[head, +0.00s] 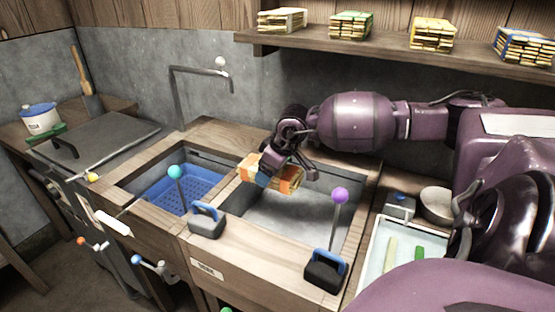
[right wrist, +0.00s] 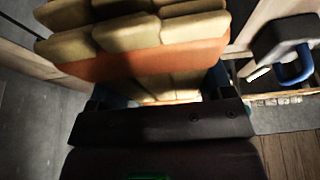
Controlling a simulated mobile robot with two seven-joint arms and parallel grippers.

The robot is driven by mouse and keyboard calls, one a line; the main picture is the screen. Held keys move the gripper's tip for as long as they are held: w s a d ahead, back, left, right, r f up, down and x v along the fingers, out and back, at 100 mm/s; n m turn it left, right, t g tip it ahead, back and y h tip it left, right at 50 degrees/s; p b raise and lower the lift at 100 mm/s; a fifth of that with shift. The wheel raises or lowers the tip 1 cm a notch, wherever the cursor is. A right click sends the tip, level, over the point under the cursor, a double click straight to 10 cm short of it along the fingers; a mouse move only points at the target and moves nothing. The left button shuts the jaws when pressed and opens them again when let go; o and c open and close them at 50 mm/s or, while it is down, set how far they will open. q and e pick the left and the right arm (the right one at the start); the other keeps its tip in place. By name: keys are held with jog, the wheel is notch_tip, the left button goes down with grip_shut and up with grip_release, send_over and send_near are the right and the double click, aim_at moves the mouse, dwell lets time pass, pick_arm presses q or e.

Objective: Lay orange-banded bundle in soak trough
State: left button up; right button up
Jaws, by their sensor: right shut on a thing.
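The orange-banded bundle (head: 254,169) is a stack of pale yellow sticks with an orange band. My right gripper (head: 283,177) is shut on it and holds it at the left side of the grey soak trough (head: 300,222), near the divider. I cannot tell how high above the trough floor it is. In the right wrist view the bundle (right wrist: 150,62) fills the top of the picture, its orange band just beyond the dark jaw. My left gripper is not in view.
A blue basket (head: 190,190) sits in the left basin. Two blue-handled blocks (head: 206,222), (head: 325,272) and knobbed rods, teal (head: 175,172) and purple (head: 339,195), stand along the front. A tap (head: 200,72) rises behind. Several bundles (head: 432,35) lie on the shelf above.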

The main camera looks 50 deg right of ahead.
jog(key=b, duration=0.1)
send_over(267, 223)
jog(key=s, duration=0.2)
jog(key=f, duration=1.2)
jog(key=shift+w+d+f, duration=0.15)
jog(key=shift+w+f, duration=0.1)
jog(key=shift+f, duration=0.45)
notch_tip(267, 223, down, 4)
jog(key=shift+r+b, duration=0.1)
jog(key=shift+b, duration=0.45)
jog(key=shift+f, duration=0.25)
jog(key=shift+f, duration=0.1)
jog(key=o, duration=1)
